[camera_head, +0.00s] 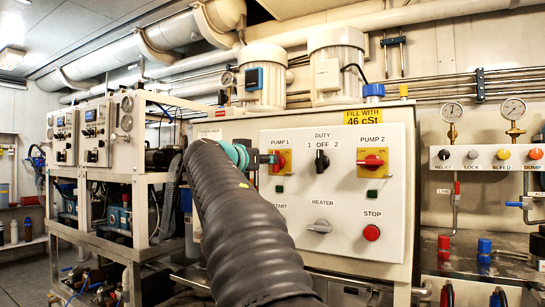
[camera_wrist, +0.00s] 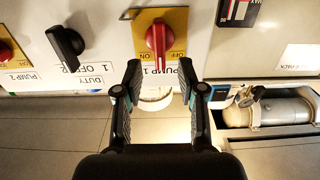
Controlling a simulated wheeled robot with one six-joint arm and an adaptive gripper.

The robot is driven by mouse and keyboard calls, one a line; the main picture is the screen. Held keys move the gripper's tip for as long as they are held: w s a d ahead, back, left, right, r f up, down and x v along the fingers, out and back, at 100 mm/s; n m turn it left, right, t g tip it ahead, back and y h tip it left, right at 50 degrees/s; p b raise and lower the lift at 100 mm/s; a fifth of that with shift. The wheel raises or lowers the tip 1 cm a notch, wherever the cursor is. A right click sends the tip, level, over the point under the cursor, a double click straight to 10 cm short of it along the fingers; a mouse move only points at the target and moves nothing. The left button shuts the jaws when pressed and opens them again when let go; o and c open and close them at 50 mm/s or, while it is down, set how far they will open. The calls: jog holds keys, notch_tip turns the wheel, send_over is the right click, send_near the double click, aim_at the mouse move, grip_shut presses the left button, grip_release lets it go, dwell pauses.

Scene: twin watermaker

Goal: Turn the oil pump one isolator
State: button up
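The pump 1 isolator (camera_wrist: 158,40) is a red rotary handle on a yellow plate (camera_wrist: 178,22) marked ON and OFF. It is upright in the wrist view, where the panel lettering appears inverted. In the head view the isolator (camera_head: 278,161) is partly hidden by my gripper. My gripper (camera_wrist: 160,70) is open, with its two dark fingers on either side of the handle's lower end in the wrist view. Nothing is held between them. I cannot tell whether either finger touches the handle. In the head view my gripper (camera_head: 258,158) is at the isolator's left side.
The black duty selector (camera_head: 321,160) and pump 2 isolator (camera_head: 371,161) are to the right on the white panel (camera_head: 340,250). Below are the grey heater knob (camera_head: 319,226) and red stop button (camera_head: 371,232). My ribbed arm covers the panel's lower left.

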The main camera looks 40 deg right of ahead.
jog(key=shift+p+x, duration=0.55)
jog(key=shift+x, duration=2.05)
grip_shut()
